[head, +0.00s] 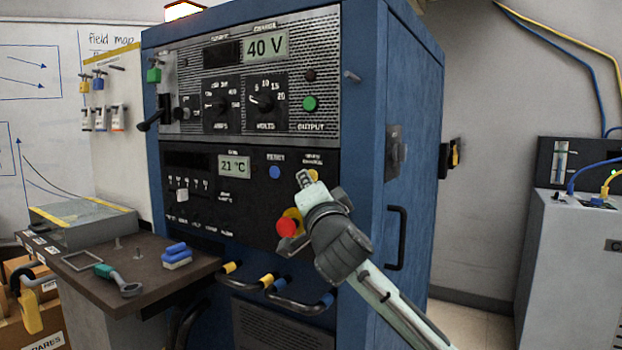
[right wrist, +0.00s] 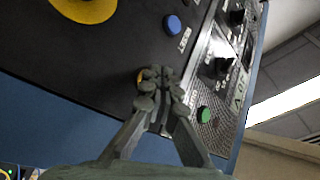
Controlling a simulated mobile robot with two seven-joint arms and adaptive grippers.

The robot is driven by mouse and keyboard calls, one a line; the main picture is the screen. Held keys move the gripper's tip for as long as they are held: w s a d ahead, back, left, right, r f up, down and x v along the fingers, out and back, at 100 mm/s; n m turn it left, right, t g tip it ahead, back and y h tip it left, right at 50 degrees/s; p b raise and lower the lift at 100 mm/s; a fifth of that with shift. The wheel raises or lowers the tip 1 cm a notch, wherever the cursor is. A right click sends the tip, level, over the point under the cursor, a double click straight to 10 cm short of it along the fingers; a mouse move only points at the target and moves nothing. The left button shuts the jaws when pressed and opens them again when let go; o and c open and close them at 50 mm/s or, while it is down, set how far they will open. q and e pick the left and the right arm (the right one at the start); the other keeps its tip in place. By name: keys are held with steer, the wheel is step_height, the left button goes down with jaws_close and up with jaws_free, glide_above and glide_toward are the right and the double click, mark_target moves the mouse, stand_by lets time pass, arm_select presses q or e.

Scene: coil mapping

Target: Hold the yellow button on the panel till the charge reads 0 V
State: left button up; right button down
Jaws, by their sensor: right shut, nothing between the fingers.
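The blue cabinet's panel (head: 215,225) faces me. The yellow button (head: 313,174) shows only as a small patch at the tips of my right gripper (head: 305,180) in the head view. In the right wrist view a sliver of the yellow button (right wrist: 140,77) shows beside the closed fingertips (right wrist: 158,80). The fingers are shut with nothing between them and point at the panel. They cover most of the button; I cannot tell whether it is pressed in. The upper display (head: 266,47) reads 40 V. My left gripper is not in view.
A blue button (head: 274,172) is left of the yellow one. A red stop knob (head: 287,226) on a yellow base sits just below my gripper. A green button (head: 310,103) is above. Cable handles (head: 300,300) jut out below. A bench (head: 110,275) stands at left.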

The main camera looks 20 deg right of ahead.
steer(key=shift+w+d, duration=0.25)
steer(key=shift+d, duration=0.1)
stand_by(2.0)
stand_by(2.7)
steer(key=shift+s+a, duration=0.5)
steer(key=shift+a, duration=0.15)
steer(key=shift+a, duration=0.1)
steer(key=s+a, duration=0.1)
steer(key=a, duration=0.1)
steer(key=s+a, duration=0.1)
steer(key=s, duration=0.1)
steer(key=shift+a+b, duration=0.3)
steer(key=shift+a, duration=0.1)
